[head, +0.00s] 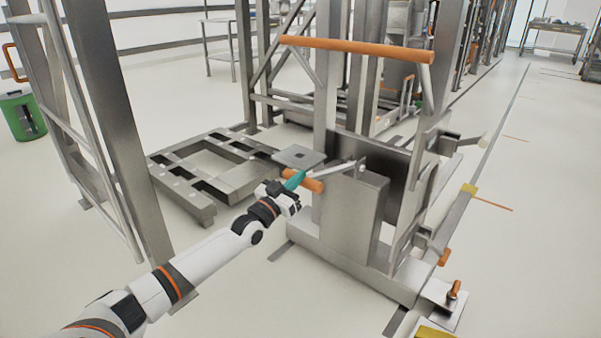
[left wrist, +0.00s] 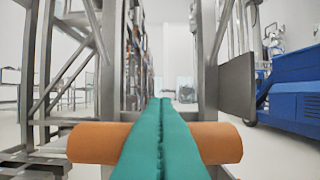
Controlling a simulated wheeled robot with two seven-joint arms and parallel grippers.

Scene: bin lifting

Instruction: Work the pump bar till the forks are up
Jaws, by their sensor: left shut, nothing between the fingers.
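The pump bar is a short orange grip (head: 303,181) on a grey metal lever (head: 340,168) that reaches out from the lifter's grey housing (head: 349,215). My left gripper (head: 296,179) is at this grip, with its teal fingers shut. In the left wrist view the closed fingers (left wrist: 161,135) lie across the orange grip (left wrist: 95,142), which shows on both sides of them. They appear over it, not around it; I cannot tell whether they touch. The forks are not clearly made out. My right gripper is not in view.
A long orange handlebar (head: 357,50) tops the lifter above my arm. A grey pallet-like frame (head: 235,170) lies on the floor behind. Tall grey posts (head: 115,110) stand at the left, with a green bin (head: 22,116) beyond. A blue machine (left wrist: 292,88) stands at the right.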

